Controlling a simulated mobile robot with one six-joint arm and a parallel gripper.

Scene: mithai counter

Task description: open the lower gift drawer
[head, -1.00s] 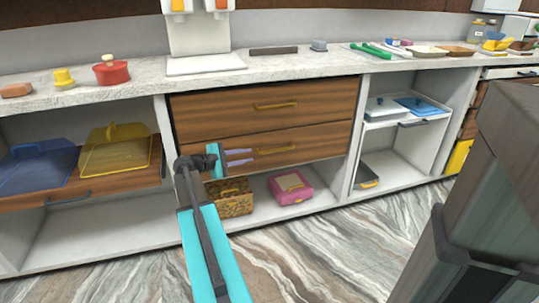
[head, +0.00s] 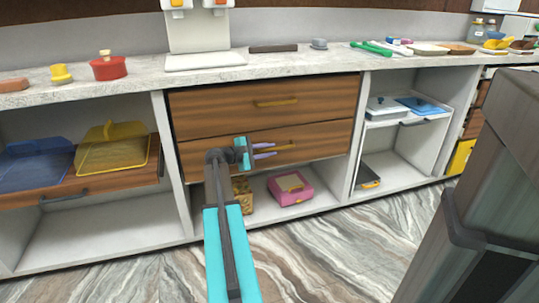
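The lower drawer (head: 330,140) is a brown wooden front under a matching upper drawer (head: 215,105) in the middle of the counter. It looks shut, flush with the upper one. Its yellow bar handle (head: 288,147) shows its right part; the left part is hidden by my gripper. My gripper (head: 267,150) is at the handle's left part, its two pale purple fingers pointing right, one above the other with a gap between them. It looks open. I cannot tell whether the fingers touch the handle.
Below the drawers, an open shelf holds a pink box (head: 290,189) and a patterned basket (head: 243,196), partly behind my arm. A pulled-out wooden tray at left carries a blue cover (head: 35,165) and a yellow cover (head: 112,150). The marble floor (head: 330,240) in front is clear.

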